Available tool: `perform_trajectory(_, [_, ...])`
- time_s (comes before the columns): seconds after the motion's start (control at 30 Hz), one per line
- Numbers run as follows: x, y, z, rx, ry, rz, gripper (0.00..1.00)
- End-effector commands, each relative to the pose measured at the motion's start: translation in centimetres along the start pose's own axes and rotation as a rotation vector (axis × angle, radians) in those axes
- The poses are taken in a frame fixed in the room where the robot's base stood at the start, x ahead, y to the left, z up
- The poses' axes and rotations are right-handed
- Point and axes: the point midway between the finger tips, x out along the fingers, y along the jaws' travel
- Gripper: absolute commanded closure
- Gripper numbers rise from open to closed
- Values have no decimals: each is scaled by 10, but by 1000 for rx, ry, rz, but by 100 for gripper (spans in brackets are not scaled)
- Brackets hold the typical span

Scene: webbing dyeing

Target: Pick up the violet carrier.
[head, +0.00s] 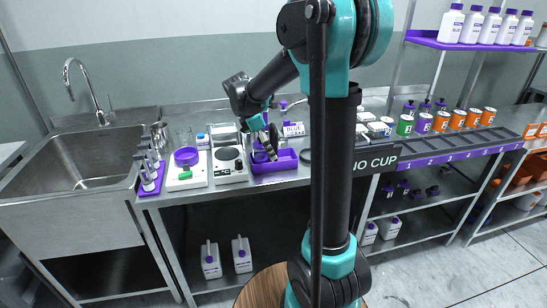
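A violet open-topped box (287,161), which looks like the carrier, sits on the steel bench left of my arm's column. My gripper (268,153) points down over the left part of this box. A small dark or violet round item seems to be by the fingers, but it is too small to make out. I cannot tell whether the fingers are open or shut, or whether they touch the box. A second violet holder (147,192), with several small white bottles in it, stands at the bench's left edge.
White scales (229,165) and a white board with a violet bowl (186,158) stand left of the box. A steel sink (85,165) is at far left. Several orange and green jars (440,121) stand at right behind a dark slotted tray. My arm hides the bench's middle.

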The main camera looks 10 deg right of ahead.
Motion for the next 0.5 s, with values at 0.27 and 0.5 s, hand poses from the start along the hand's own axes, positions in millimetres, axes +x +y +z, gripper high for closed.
perform_trajectory(0.27, [29,2,0,0,0,0,3])
perform_trajectory(0.5, [30,2,-1,0,0,0,6])
